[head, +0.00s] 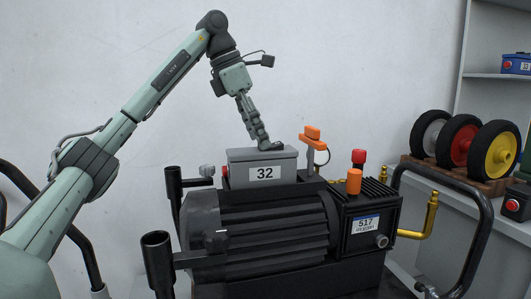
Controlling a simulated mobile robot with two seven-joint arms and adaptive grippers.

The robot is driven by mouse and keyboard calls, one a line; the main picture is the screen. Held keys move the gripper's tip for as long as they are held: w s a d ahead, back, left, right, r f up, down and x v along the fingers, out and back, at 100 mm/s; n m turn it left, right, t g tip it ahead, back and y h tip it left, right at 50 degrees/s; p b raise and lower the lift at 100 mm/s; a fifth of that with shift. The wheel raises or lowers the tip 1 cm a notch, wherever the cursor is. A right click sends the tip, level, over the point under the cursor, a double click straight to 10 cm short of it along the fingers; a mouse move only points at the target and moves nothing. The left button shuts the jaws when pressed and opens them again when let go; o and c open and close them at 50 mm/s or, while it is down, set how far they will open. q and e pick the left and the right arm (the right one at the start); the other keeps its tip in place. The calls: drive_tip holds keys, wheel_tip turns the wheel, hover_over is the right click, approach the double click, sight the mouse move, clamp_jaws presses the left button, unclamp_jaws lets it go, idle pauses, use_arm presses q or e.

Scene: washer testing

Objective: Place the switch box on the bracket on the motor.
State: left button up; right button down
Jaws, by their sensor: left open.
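The switch box (264,170) is a grey box labelled 32. It sits upright at the top of the dark finned motor (262,232), just behind its upper edge. The bracket beneath the box is hidden, so I cannot tell how the box sits on it. My left gripper (268,146) is open, with its fingers pointing down at the right part of the box's lid. A fingertip is at or very near the lid; I cannot tell whether it touches. My right gripper is not in view.
An orange lever-like part (312,140) stands close right of the box. Red and orange caps (355,180) top the terminal block (366,226) labelled 517. Black tubular rails flank the motor. Wheels (463,148) stand on a shelf at right.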

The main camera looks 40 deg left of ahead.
use_arm(q)
drive_tip(key=v, duration=0.4)
drive_tip(key=shift+r, duration=0.35)
drive_tip(key=shift+s+a+r, duration=0.2)
drive_tip(key=shift+s+r, duration=0.05)
drive_tip(key=shift+r, duration=0.25)
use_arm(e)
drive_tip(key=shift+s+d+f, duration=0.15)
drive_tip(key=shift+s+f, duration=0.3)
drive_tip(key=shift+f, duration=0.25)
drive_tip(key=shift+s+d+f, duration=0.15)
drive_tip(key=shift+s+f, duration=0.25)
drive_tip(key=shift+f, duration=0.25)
